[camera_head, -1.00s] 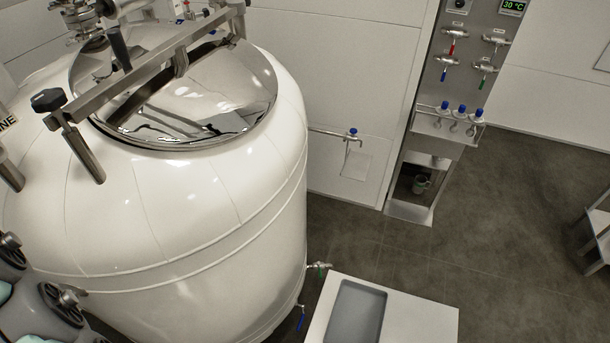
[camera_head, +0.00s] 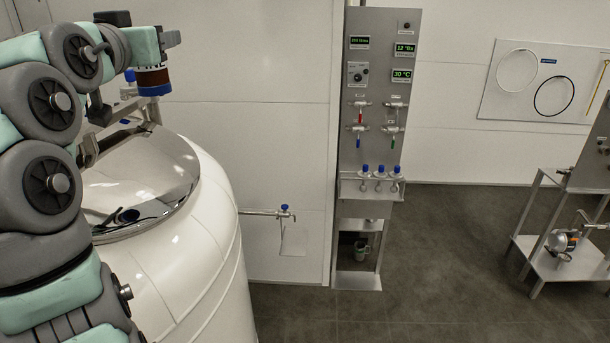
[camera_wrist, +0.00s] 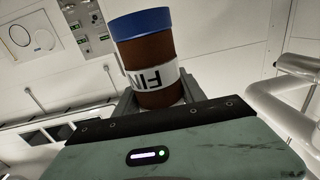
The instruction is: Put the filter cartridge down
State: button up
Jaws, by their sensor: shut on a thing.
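The filter cartridge (camera_wrist: 155,78) is a brown cylinder with a blue end and a white label whose letters appear upside down in the wrist view. My gripper (camera_wrist: 158,97) is shut on it, with a finger at either side. In the head view the cartridge (camera_head: 152,78) hangs at the upper left, blue end down, in front of the wall and above the back of the white tank (camera_head: 200,190). It looks apart from the tank, but its exact height is unclear. My arm hides part of the tank lid (camera_head: 150,180).
A metal panel (camera_head: 372,90) with displays, small valves and several blue-topped fittings stands mid-picture. A wall tap (camera_head: 284,212) is left of it. A metal stand (camera_head: 560,265) is at the right, below a hose board (camera_head: 545,80). Floor between is clear.

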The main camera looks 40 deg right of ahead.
jog(key=s+d+f+m+g+h+b, duration=0.3)
jog(key=d+f, duration=0.5)
jog(key=f, duration=0.8)
jog(key=s+d+f+m+g+h, duration=0.2)
jog(key=s+d+f+g, duration=0.35)
jog(key=f, duration=0.95)
jog(key=s+d+f+m+g+h+b, duration=0.25)
jog(key=d+f, duration=0.75)
jog(key=f, duration=0.6)
jog(key=s+a+f+m+g+p, duration=0.25)
jog(key=s+a+f+p, duration=0.2)
jog(key=s, duration=0.55)
jog(key=s+a+f+m+g+p, duration=0.25)
jog(key=s+a+f, duration=0.2)
jog(key=s, duration=0.65)
jog(key=shift+n, duration=0.25)
notch_tip(320, 180, down, 21)
jog(key=shift+w+d+r, duration=0.15)
jog(key=shift+r, duration=0.05)
jog(key=shift+f, duration=0.1)
jog(key=o, duration=1.4)
